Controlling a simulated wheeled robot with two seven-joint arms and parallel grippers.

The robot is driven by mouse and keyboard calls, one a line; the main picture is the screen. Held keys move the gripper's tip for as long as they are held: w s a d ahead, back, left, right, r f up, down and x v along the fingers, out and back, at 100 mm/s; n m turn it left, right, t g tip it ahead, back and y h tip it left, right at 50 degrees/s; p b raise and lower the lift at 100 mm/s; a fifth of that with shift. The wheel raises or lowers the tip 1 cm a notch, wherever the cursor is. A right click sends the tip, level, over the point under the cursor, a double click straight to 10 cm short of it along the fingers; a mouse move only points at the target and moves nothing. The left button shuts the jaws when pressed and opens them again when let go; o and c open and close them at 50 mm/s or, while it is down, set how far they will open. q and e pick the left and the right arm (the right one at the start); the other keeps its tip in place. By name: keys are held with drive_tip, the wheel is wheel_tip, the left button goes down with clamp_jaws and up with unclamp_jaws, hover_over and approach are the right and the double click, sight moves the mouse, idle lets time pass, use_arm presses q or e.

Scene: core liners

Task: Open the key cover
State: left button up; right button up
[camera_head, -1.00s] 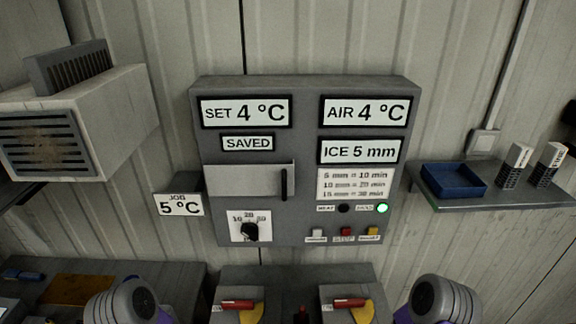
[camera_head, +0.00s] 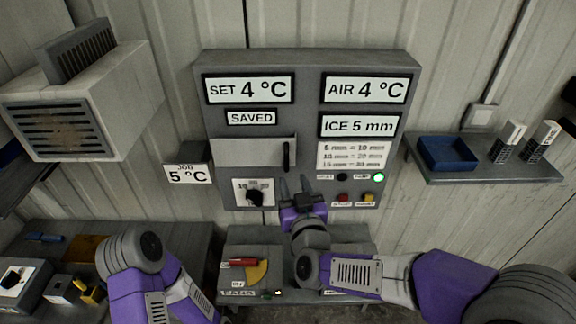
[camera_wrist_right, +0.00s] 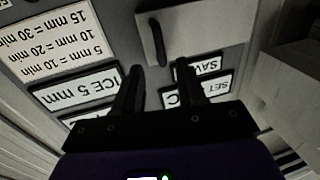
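The key cover (camera_head: 245,152) is a flat light-grey plate on the wall control box (camera_head: 310,66), closed, with a black vertical handle (camera_head: 286,157) at its right end. In the right wrist view the cover (camera_wrist_right: 205,28) appears upside down with its handle (camera_wrist_right: 157,40). My right gripper (camera_head: 295,184) is open and empty in front of the box, pointing up, just below and slightly right of the handle. Its two dark fingers also show apart in the wrist view (camera_wrist_right: 158,72), and do not visibly touch the handle. My left arm is at lower left; its gripper is out of view.
Below the cover are a black dial (camera_head: 255,198) and small buttons (camera_head: 342,198). A bench (camera_head: 230,240) with a red-handled switch (camera_head: 243,262) stands below. A shelf (camera_head: 480,175) with a blue tray (camera_head: 448,154) is right; a vent unit (camera_head: 75,110) is left.

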sight(287, 164)
drive_tip(key=w, duration=0.3)
drive_tip(key=w+a+p, duration=0.1)
drive_tip(key=w, duration=0.3)
drive_tip(key=shift+a+f, duration=0.1)
drive_tip(key=shift+a, duration=0.1)
drive_tip(key=shift+c, duration=0.3)
clamp_jaws()
